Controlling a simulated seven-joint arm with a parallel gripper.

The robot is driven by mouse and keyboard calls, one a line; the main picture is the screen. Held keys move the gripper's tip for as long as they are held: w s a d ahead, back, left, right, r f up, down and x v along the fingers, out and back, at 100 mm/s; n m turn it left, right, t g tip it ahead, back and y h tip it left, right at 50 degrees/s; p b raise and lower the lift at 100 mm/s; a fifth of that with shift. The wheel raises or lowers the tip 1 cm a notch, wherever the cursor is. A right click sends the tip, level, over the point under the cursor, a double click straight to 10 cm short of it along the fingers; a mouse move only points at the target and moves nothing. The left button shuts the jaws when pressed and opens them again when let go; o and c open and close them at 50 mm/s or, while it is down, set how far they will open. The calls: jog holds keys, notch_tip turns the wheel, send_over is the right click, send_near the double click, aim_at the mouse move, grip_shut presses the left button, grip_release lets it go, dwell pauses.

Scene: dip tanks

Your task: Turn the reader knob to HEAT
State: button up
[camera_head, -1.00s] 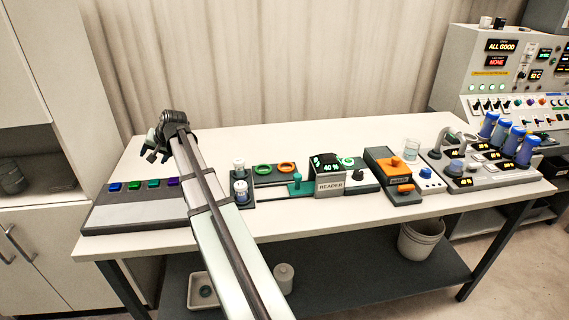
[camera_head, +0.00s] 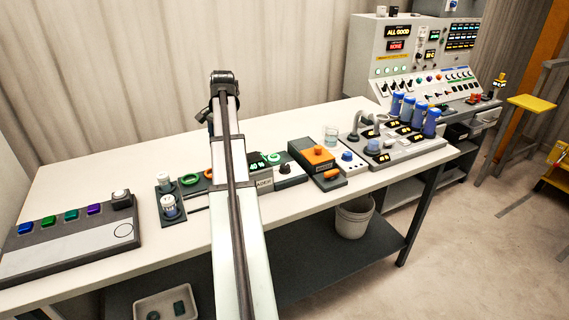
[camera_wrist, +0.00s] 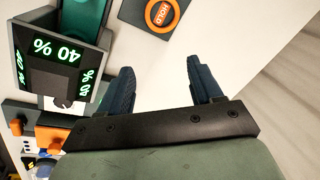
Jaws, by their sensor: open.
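The reader (camera_head: 264,184), its label partly hidden by my arm, stands mid-bench with a lit green display. In the wrist view its dark display housing (camera_wrist: 62,57) shows 40 % at upper left. A dark knob (camera_head: 284,168) sits on the small unit just right of the reader; which way it points is too small to tell. My gripper (camera_wrist: 165,85) is open and empty, its two dark fingers apart above the pale bench, to the right of the display housing. In the head view my gripper (camera_head: 207,115) is mostly hidden behind the arm.
Left of my arm stand white-capped vials (camera_head: 169,205) and a button panel (camera_head: 72,245). The bench's back strip is clear.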

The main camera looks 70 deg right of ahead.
aim_at(285, 165)
jog(key=s+d+r+m+g+y, duration=0.1)
jog(key=s+d+r+m, duration=0.15)
jog(key=s, duration=0.75)
jog(key=s+d+r+m+g, duration=0.1)
jog(key=s+d+m, duration=0.15)
jog(key=s, duration=0.85)
jog(key=f, duration=1.4)
jog(key=shift+w+d, duration=0.1)
jog(key=shift+d, duration=0.3)
jog(key=shift+c, duration=0.4)
jog(key=c, duration=1)
